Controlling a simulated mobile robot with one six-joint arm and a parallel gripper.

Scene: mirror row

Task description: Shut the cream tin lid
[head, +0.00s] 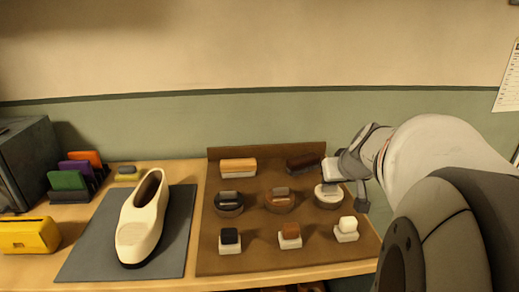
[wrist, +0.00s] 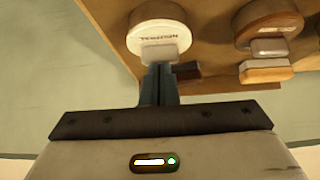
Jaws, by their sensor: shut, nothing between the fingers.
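The cream tin (head: 328,195) is a pale round tin at the right end of the middle row on the brown board. In the wrist view, the cream tin (wrist: 160,36) shows an upside-down label and a small pale tab on the side towards my fingers. I cannot tell how far its lid stands open. My gripper (head: 363,203) is at the board's right side, close to the tin. In the wrist view, my gripper (wrist: 159,70) is shut and empty, its tips by the tab; contact cannot be told.
A brown tin (head: 281,201) and a black tin (head: 228,206) stand left of the cream one. Brushes lie behind, including a dark one (head: 302,163); small daubers stand in front, including a cream one (head: 346,228). A cream shoe (head: 142,225) lies on a grey mat (head: 80,262).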

